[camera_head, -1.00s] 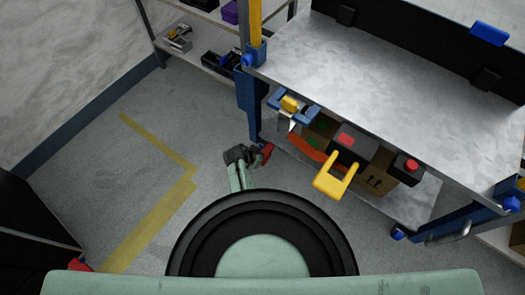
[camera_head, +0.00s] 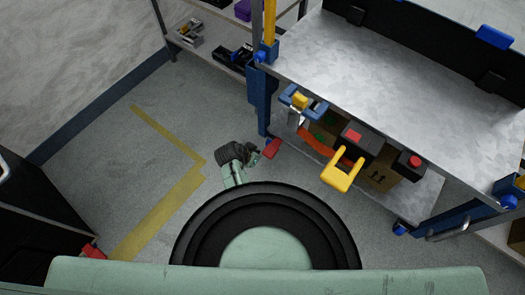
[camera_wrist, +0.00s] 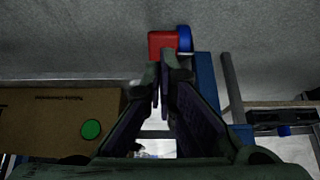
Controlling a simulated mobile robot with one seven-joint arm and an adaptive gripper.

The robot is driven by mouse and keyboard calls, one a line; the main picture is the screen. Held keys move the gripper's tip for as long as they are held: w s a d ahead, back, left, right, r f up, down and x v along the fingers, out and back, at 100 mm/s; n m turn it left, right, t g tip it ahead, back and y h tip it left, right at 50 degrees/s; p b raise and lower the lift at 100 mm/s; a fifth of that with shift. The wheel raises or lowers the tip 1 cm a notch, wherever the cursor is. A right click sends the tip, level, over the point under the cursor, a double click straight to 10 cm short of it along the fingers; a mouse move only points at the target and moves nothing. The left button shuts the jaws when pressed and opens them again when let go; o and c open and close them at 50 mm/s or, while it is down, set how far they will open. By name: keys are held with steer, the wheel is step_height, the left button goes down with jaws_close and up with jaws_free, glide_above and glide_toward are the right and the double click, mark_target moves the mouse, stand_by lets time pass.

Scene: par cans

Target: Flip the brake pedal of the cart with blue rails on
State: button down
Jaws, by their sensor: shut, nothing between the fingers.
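The cart with blue posts (camera_head: 257,95) stands at the upper right in the head view. Its red brake pedal (camera_head: 272,148) sticks out low by the near left post. In the wrist view the pedal (camera_wrist: 162,42) is a red block beside a blue wheel part (camera_wrist: 184,38). My gripper (camera_head: 254,158) is low, just left of the pedal in the head view.
A yellow handle (camera_head: 342,172) and boxes (camera_head: 381,172) are on the cart's lower shelf. A dark cabinet (camera_head: 35,215) with a red part (camera_head: 93,251) stands at left. Shelving (camera_head: 215,55) is behind. The floor with yellow tape (camera_head: 165,205) is clear.

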steer(key=shift+s+a+r, duration=0.5)
steer(key=shift+s, duration=0.2)
